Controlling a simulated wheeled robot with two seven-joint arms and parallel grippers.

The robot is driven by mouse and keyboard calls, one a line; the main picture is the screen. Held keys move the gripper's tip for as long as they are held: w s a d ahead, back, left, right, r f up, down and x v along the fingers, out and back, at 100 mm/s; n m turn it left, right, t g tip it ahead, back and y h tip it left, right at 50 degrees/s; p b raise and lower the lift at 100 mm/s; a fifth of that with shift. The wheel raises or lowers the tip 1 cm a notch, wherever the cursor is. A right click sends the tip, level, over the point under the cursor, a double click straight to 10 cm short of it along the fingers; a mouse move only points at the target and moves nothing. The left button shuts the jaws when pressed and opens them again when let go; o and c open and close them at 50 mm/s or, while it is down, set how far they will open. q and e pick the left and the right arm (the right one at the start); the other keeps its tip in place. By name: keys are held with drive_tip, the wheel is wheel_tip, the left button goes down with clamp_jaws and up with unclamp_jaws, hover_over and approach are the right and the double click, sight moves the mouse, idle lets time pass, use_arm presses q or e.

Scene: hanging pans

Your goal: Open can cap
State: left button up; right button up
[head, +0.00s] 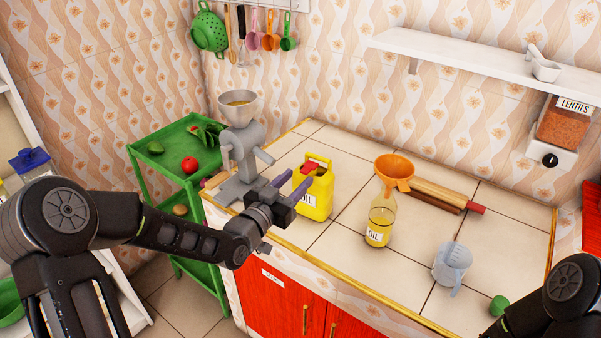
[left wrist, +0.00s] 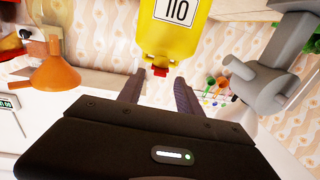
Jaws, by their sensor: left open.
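A yellow oil can (head: 318,194) with a red cap (head: 310,167) on top stands upright on the tiled counter. My left gripper (head: 293,184) is open and empty, just left of the can near its top. In the left wrist view the scene is upside down. There the yellow can (left wrist: 172,38) and its red cap (left wrist: 160,71) lie beyond the gap between the two open fingers (left wrist: 157,90). The cap appears still on the can, and no finger visibly touches it. My right gripper is out of view; only part of that arm shows at the lower right.
A grey grinder (head: 243,155) stands left of the can. To the right are a glass oil bottle (head: 380,218) with an orange funnel (head: 395,171), a rolling pin (head: 448,197) and a clear measuring cup (head: 452,264). The tiles between bottle and front edge are clear.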

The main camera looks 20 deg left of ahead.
sight(308, 168)
use_arm(q)
drive_tip(key=shift+x, duration=1.35)
clamp_jaws()
